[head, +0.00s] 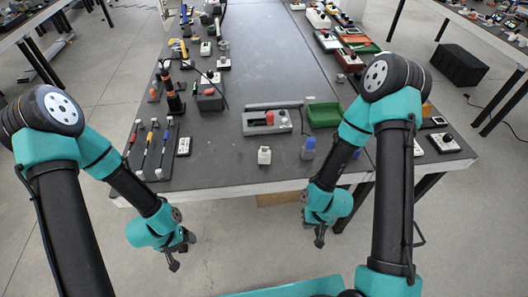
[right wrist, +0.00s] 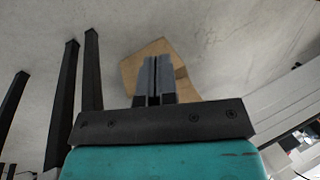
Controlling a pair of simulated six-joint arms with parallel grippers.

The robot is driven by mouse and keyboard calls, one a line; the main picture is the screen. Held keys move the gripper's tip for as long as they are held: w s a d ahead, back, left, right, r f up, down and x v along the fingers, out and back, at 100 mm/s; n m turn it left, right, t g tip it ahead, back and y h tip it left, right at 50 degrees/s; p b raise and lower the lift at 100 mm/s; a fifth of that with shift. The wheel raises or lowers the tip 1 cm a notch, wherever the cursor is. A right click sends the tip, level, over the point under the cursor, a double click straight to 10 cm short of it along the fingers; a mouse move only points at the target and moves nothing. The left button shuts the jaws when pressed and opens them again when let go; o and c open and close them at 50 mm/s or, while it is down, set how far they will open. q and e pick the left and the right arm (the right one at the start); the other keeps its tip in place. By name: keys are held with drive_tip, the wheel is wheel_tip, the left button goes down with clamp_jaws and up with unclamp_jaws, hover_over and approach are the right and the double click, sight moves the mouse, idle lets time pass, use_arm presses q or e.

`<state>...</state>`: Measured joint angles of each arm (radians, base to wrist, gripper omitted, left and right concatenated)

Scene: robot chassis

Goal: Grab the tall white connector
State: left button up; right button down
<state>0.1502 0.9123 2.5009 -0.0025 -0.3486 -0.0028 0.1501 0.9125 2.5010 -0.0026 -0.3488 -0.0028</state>
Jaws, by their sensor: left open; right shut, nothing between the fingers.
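A small upright white piece (head: 264,156) stands near the front edge of the dark table (head: 235,158). It may be the tall white connector, but it is too small to tell. My left gripper (head: 176,260) is open and empty, hanging in front of the table, to the left of and below the white piece. My right gripper (head: 319,236) is shut and empty, in front of the table edge and to the right of the white piece. In the right wrist view the shut fingers (right wrist: 154,76) show, with no connector in sight.
A blue-capped bottle (head: 308,149) stands to the right of the white piece. Behind are a grey device with a red knob (head: 268,122) and a green bin (head: 324,115). Thin rods (head: 150,150) and a white remote-like box (head: 184,146) lie at left. A cardboard box (right wrist: 140,68) shows beyond the right fingers.

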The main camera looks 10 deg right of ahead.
idle(0.4)
drive_tip(key=c, duration=0.5)
unclamp_jaws()
